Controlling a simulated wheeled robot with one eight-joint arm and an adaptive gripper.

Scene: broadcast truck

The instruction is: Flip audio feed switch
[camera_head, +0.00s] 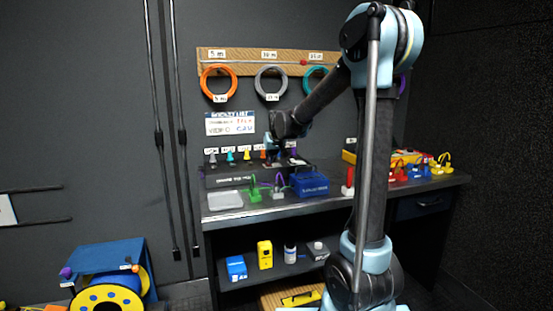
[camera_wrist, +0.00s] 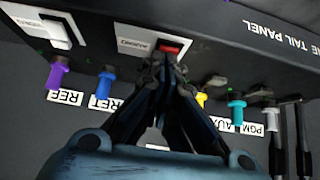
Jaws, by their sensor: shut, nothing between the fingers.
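The audio switch, a small red rocker (camera_wrist: 172,47), sits on a white plate (camera_wrist: 134,40) with an upside-down label that appears to read AUDIO. It is on the dark tail panel (camera_wrist: 240,32) in the wrist view. My gripper (camera_wrist: 165,62) is shut and empty. Its fingertips are right at the near edge of the red rocker and overlap it in the picture; I cannot tell whether they touch. In the head view my gripper (camera_head: 274,144) is at the panel at the back of the bench, and the switch cannot be made out there.
A second switch plate (camera_wrist: 42,27) is left of the audio one. Coloured connectors, purple (camera_wrist: 56,74), blue (camera_wrist: 105,82) and cyan (camera_wrist: 237,108), stick out close to the fingers. A blue box (camera_head: 309,185) and green connector (camera_head: 254,191) stand on the bench (camera_head: 330,203).

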